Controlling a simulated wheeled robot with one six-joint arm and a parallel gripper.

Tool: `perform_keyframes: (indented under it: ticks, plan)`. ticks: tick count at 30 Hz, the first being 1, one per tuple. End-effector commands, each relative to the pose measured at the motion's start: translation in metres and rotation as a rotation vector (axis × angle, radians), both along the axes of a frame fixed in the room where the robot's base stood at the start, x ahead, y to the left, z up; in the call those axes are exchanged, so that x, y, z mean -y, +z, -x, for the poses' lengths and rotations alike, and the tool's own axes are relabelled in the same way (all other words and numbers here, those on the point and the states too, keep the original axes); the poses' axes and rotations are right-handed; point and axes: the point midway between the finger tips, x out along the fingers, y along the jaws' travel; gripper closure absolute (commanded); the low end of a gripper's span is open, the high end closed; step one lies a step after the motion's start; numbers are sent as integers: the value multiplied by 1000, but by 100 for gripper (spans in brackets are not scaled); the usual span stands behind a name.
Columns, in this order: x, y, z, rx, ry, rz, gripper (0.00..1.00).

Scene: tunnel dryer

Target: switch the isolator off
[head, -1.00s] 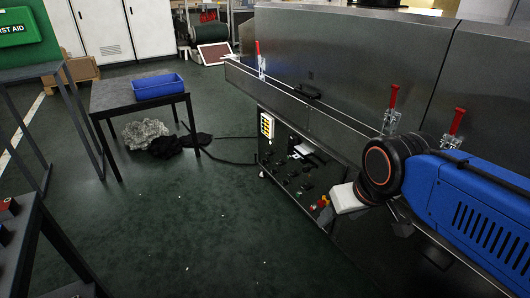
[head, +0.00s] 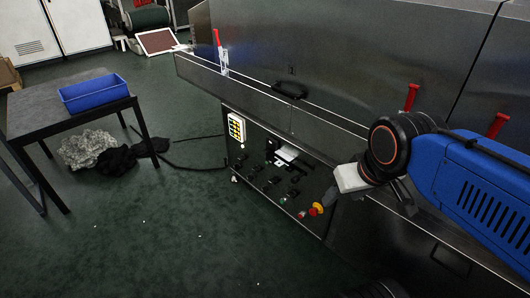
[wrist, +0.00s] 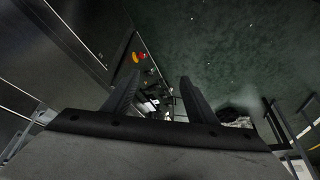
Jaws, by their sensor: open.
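The isolator appears to be the red and yellow rotary switch (head: 316,209) at the lower right end of the dark control panel (head: 262,186) in the head view. It also shows in the wrist view (wrist: 137,57), above and a little left of my fingertips. I cannot read its handle position. My gripper (wrist: 156,88) is open and empty in the wrist view, its two dark fingers apart. In the head view my wrist is above and right of the switch, and the fingers are hard to make out. The gripper is clear of the switch.
Small black, green and red controls (head: 282,200) sit beside the switch. The steel dryer (head: 300,50) with red-handled clamps stands behind. A table (head: 35,108) with a blue bin (head: 93,92) is left. The floor before the panel is open.

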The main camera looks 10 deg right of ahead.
Motion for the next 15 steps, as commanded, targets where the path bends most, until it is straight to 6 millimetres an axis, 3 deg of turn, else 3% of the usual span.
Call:
perform_keyframes:
  ticks: [1, 6, 15]
  plan:
    - [0, 0, 0, -1, -1, 0, 62]
    - [2, 2, -9, -16, -28, 3, 100]
    - [10, 10, -54, -72, -170, 28, 100]
